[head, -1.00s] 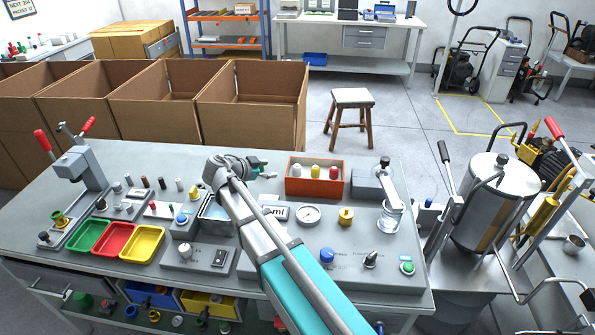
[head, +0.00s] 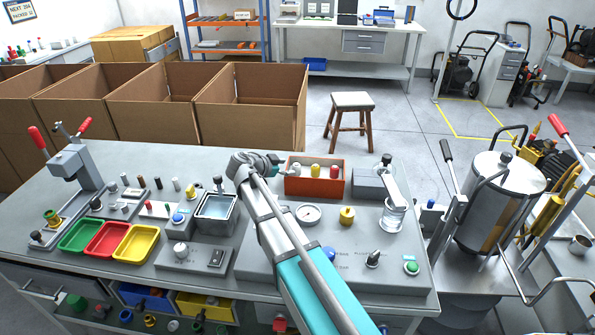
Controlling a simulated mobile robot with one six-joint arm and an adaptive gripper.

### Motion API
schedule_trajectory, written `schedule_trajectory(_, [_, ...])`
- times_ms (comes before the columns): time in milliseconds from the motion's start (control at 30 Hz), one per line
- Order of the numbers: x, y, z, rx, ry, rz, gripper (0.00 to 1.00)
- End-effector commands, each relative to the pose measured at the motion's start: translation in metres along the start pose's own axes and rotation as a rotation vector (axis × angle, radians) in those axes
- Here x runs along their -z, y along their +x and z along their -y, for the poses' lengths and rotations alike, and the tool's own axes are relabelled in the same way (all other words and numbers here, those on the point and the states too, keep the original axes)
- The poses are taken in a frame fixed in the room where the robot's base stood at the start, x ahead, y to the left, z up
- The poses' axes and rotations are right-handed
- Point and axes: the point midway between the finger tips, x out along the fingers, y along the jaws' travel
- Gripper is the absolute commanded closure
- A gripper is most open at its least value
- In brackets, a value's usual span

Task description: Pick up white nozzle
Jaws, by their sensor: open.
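The white nozzle (head: 296,169) stands upright in the orange-red box (head: 315,188) at the back of the workbench. It is the leftmost of three; a yellow nozzle (head: 315,171) and a red nozzle (head: 334,172) stand to its right. My gripper (head: 278,162) is at the end of the arm, just left of the box, close to the white nozzle. It is small and partly hidden by my wrist. It appears empty and open. I cannot tell whether it touches the box.
A water-filled tray (head: 216,207) lies left of my arm. Green, red and yellow trays (head: 136,243) are at the front left. Cardboard boxes (head: 252,110) stand behind the bench.

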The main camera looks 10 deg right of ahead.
Motion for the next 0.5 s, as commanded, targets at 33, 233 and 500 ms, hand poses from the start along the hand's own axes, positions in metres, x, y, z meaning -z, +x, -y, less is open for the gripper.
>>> schedule_trajectory(33, [0.000,0.000,0.000,0.000,0.000,0.000,0.37])
schedule_trajectory(233, [-0.001,0.003,0.000,0.000,0.000,0.000,0.37])
schedule_trajectory(500, [-0.003,0.030,0.000,-0.002,0.001,0.000,0.37])
